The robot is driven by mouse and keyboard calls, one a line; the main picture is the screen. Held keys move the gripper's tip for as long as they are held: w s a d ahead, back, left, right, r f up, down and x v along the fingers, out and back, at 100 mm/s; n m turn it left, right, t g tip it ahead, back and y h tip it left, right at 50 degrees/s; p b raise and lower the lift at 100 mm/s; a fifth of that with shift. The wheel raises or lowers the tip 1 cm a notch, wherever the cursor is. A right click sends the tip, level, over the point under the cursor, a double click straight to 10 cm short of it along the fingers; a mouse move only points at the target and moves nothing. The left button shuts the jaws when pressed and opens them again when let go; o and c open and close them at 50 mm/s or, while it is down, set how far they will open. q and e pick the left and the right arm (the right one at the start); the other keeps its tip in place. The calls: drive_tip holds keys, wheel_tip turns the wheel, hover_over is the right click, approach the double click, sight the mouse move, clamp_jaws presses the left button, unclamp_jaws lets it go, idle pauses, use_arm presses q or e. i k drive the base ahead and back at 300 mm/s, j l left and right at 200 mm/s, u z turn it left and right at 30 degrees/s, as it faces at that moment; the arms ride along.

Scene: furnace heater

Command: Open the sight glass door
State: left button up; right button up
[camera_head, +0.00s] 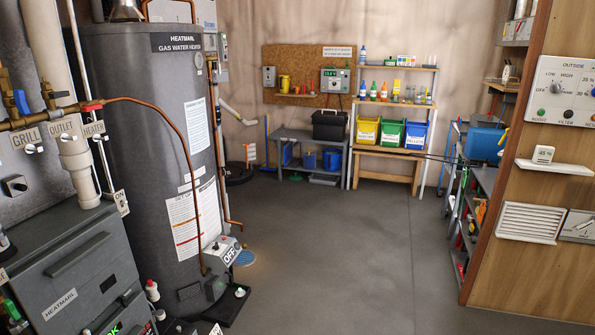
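The grey cylindrical gas water heater (150,150) stands at the left, with paper labels on its front. A small dark rectangular panel (190,292) sits low on its front; it may be the sight glass door, but I cannot tell for sure. A control box with an OFF label (222,250) is at the heater's lower right. A dark grey furnace cabinet (75,270) with a HEATMARL label and long handles stands in front at the lower left. Neither of my grippers is in view.
Pipes and a red-handled valve (92,106) cross the left side. A black tray (228,306) lies beside the heater's foot. A wooden partition (520,255) with a control panel (567,90) stands at the right. The grey floor (340,250) between is clear.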

sight(221, 284)
drive_tip(key=i+u, duration=0.15)
drive_tip(key=i, duration=0.45)
drive_tip(key=i+l+u, duration=0.15)
drive_tip(key=i, duration=0.45)
drive_tip(key=i+l+u, duration=0.1)
drive_tip(key=i+l, duration=0.15)
drive_tip(key=i, duration=0.35)
